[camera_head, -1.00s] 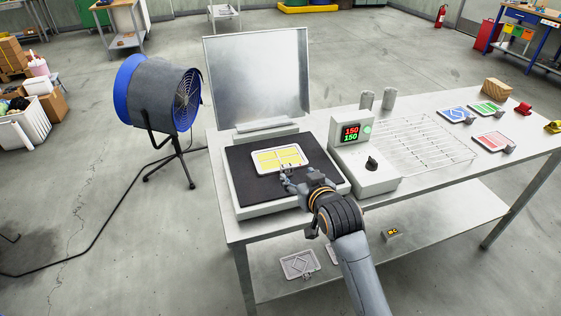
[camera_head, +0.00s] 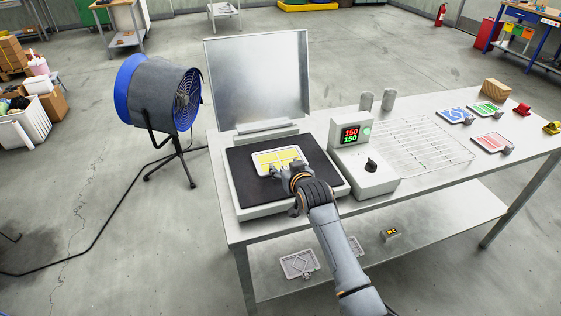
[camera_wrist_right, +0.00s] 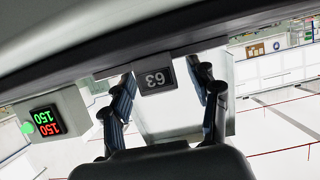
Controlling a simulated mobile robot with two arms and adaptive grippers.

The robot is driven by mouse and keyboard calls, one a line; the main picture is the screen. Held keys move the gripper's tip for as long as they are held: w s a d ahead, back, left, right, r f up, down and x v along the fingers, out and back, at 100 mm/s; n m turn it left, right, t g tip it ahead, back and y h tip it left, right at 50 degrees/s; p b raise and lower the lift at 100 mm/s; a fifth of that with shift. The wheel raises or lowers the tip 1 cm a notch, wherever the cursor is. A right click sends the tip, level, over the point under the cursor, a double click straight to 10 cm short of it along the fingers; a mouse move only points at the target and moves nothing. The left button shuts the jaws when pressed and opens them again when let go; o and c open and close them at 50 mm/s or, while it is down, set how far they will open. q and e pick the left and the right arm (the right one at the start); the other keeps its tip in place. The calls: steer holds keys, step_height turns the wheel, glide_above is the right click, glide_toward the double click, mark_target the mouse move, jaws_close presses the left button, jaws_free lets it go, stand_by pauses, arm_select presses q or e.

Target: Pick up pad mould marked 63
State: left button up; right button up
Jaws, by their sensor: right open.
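The pad mould (camera_head: 300,172), a white-rimmed tray with yellow pads, lies on the black plate of the heating press (camera_head: 240,175). In the right wrist view its dark tag marked 63 (camera_wrist_right: 154,79) shows upside down between the fingers. My right gripper (camera_head: 285,168) is at the mould's front edge and covers part of it. In the right wrist view my right gripper (camera_wrist_right: 163,88) is open, a finger on each side of the tag, with gaps visible. My left gripper is not in view.
The press lid (camera_head: 257,80) stands open behind. A control box (camera_head: 365,165) reading 150 over 150 stands to the right. Further right are a wire rack (camera_head: 425,142) and several coloured moulds, including a red-striped one (camera_head: 490,142). A blue fan (camera_head: 160,92) stands left of the table.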

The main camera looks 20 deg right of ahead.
steer(key=shift+w, duration=0.1)
jaws_close()
steer(key=shift+r, duration=0.1)
stand_by(0.3)
